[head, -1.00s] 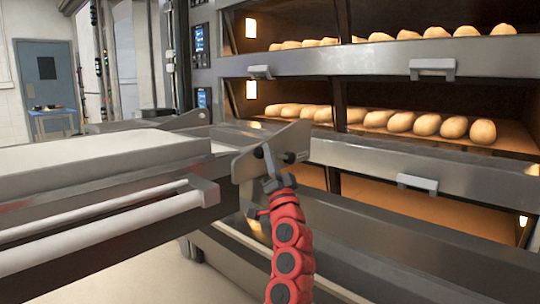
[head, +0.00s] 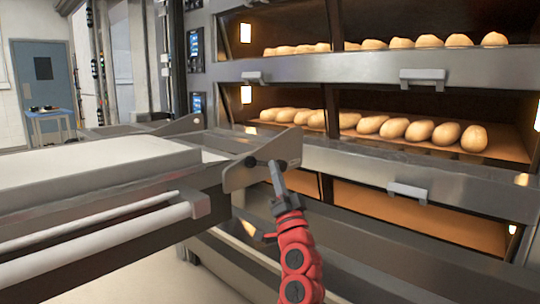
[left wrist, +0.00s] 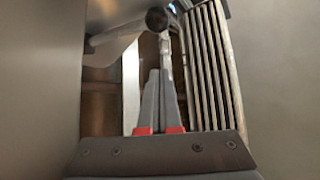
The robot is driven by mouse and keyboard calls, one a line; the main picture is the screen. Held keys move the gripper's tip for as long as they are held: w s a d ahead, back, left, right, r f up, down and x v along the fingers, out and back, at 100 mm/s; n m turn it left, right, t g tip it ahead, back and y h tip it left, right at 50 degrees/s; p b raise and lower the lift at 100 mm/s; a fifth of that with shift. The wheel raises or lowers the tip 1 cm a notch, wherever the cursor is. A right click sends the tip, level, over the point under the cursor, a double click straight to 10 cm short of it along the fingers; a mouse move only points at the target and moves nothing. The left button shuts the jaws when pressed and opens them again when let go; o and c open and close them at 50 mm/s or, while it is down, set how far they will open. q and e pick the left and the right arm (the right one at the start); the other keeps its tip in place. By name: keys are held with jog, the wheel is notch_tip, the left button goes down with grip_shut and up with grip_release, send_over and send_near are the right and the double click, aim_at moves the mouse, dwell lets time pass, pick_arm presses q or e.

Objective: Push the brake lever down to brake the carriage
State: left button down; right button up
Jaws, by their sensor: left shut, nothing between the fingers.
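The brake lever (head: 252,162) shows a black knob in front of the grey end plate of the carriage (head: 237,180). My right gripper is not in view.
The deck oven stands right of the carriage, with bread loaves (head: 410,128) on its decks and a handle (head: 407,192) on a lower front. The carriage's pale bed (head: 90,165) fills the left. A blue table (head: 50,115) stands far back.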

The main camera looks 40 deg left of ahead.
pick_arm(q)
jog(key=v, duration=0.4)
jog(key=shift+w+d+f, duration=0.2)
jog(key=shift+w, duration=0.1)
